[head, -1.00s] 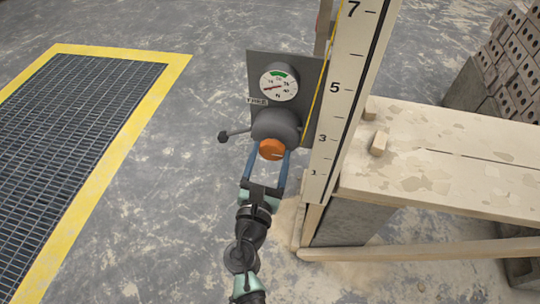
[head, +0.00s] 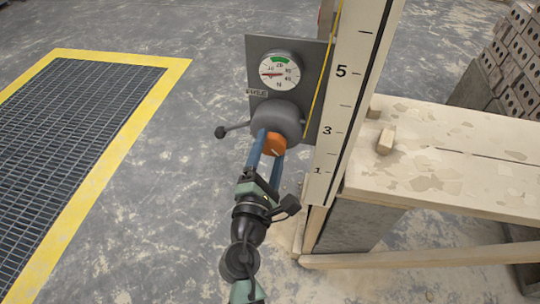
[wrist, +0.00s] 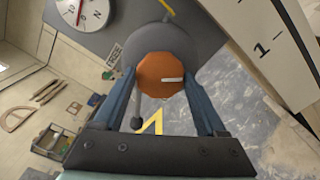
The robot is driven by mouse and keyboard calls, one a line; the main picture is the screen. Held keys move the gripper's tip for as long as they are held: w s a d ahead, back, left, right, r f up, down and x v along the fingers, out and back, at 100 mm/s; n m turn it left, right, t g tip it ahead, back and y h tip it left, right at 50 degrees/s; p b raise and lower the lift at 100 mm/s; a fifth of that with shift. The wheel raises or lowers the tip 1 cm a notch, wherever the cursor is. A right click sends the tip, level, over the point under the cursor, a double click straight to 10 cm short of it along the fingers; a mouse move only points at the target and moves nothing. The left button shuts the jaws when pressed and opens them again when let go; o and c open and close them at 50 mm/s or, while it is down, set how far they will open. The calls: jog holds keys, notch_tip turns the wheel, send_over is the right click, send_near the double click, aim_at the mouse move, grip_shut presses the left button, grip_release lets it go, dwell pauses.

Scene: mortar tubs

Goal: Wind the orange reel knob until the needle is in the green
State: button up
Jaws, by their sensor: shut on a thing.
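The orange reel knob (head: 275,144), with a white mark, sits on the front of a grey drum (head: 280,118). The knob also shows in the wrist view (wrist: 162,75), its mark pointing right. My gripper (head: 270,146) is shut on the knob, one blue finger on each side. The round white dial (head: 279,72) is above the drum on a grey plate. Its green band (head: 281,59) is at the top. The red needle (head: 270,74) points left, outside the green. A yellow line (head: 321,75) runs up from the drum.
A small lever with a dark ball (head: 220,132) sticks out left of the drum. A numbered white board (head: 349,110) stands close on the right, beside a wooden bench (head: 450,165). A yellow-edged floor grate (head: 70,120) lies left. Open floor lies between grate and drum.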

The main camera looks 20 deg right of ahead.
jog(key=m+b, duration=0.2)
jog(key=m, duration=0.1)
jog(key=m+b, duration=0.2)
jog(key=m, duration=0.1)
jog(key=shift+f+m, duration=0.2)
jog(key=shift+m, duration=0.1)
jog(key=m+b, duration=0.3)
jog(key=m, duration=0.2)
jog(key=shift+r+b, duration=0.15)
jog(key=shift+b, duration=0.25)
jog(key=shift+m, duration=0.4)
jog(key=o, duration=1.3)
jog(key=shift+r, duration=0.1)
jog(key=shift+s+a, duration=0.1)
jog(key=v, duration=1.2)
jog(key=shift+s+a, duration=0.2)
jog(key=shift+s, duration=0.1)
